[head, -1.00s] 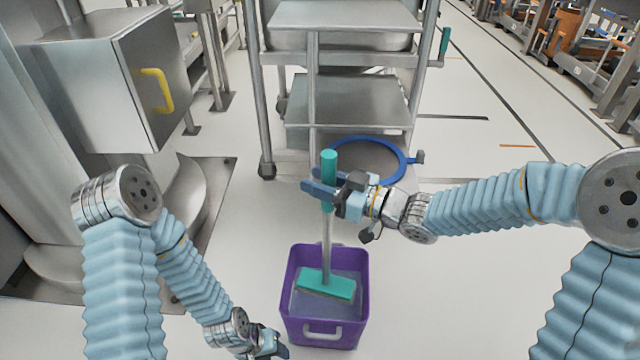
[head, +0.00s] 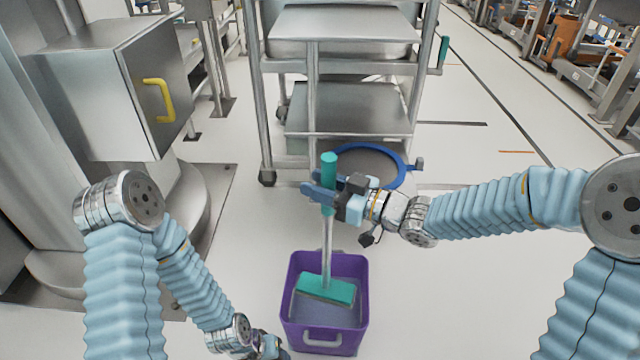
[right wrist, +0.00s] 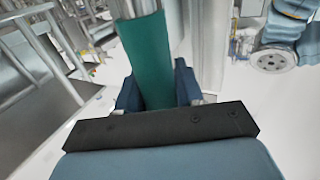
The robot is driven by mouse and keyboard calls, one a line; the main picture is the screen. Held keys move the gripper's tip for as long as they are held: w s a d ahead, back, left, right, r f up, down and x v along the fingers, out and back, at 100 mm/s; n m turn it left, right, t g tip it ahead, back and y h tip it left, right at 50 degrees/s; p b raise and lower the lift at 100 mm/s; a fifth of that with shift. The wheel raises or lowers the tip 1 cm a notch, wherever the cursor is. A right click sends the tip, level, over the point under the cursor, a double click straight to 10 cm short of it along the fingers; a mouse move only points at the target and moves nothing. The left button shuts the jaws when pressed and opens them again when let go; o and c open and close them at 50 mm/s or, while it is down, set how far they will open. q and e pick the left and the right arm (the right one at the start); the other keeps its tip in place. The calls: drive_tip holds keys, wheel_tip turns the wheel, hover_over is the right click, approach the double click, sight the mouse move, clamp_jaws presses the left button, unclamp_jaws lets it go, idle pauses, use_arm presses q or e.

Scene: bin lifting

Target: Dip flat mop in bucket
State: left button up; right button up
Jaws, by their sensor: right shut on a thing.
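The flat mop has a teal grip at the top (head: 328,168), a grey pole and a flat teal head (head: 325,290). It stands nearly upright, with its head inside the purple bucket (head: 323,337), whose handle faces me. I cannot tell whether the head touches the grey surface inside the bucket. My right gripper (head: 322,192) is shut on the mop's teal grip, which also shows between the fingers in the right wrist view (right wrist: 150,60). My left gripper (head: 273,347) is low, just left of the bucket, partly cut off by the frame's bottom edge.
A metal shelf cart (head: 345,105) stands behind the bucket, with a blue ring (head: 400,172) at its foot. A steel cabinet with a yellow handle (head: 158,100) is at the left. Open pale floor (head: 480,270) lies right of the bucket.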

drive_tip(key=s+a+b, duration=0.3)
drive_tip(key=s+b, duration=0.1)
drive_tip(key=s, duration=0.7)
drive_tip(key=s+b, duration=0.2)
drive_tip(key=s+a+b, duration=0.1)
drive_tip(key=s+b, duration=0.2)
drive_tip(key=s+a+b, duration=0.1)
drive_tip(key=s+b, duration=0.1)
drive_tip(key=b, duration=0.1)
drive_tip(key=shift+s+f, duration=0.1)
drive_tip(key=shift+s, duration=0.2)
clamp_jaws()
drive_tip(key=shift+s+a+r, duration=0.1)
drive_tip(key=shift+s+r, duration=0.1)
drive_tip(key=shift+s, duration=0.2)
